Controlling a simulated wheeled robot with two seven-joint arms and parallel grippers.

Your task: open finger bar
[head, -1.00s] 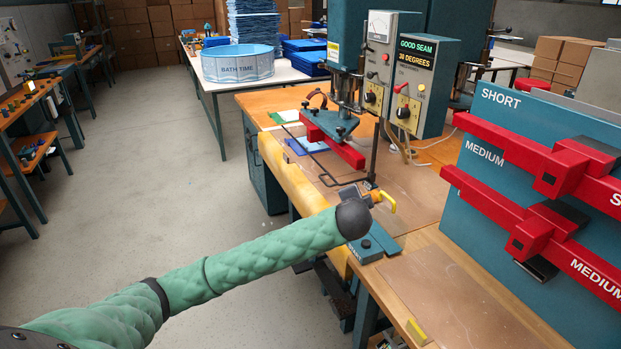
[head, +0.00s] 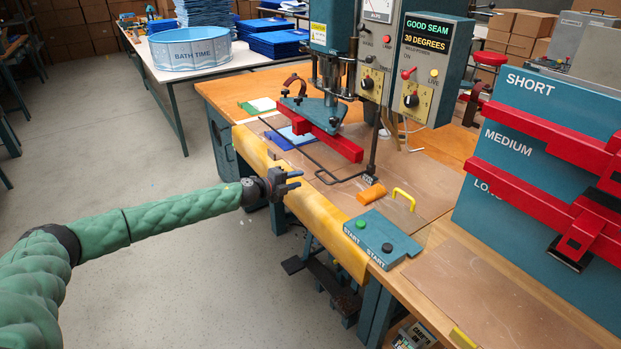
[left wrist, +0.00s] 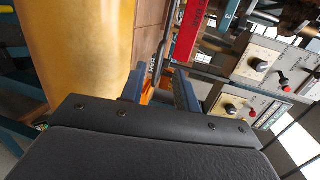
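A thin black rod frame, which looks like the finger bar (head: 300,149), runs low across the front of the press on the wooden bench. My right gripper is not in view.
A blue box with start buttons (head: 382,238) sits at the bench front, beside a yellow handle (head: 404,198). A red bar (head: 322,137) is mounted under the press. A rack (head: 503,140) with red bars stands right. The floor left of the bench is clear.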

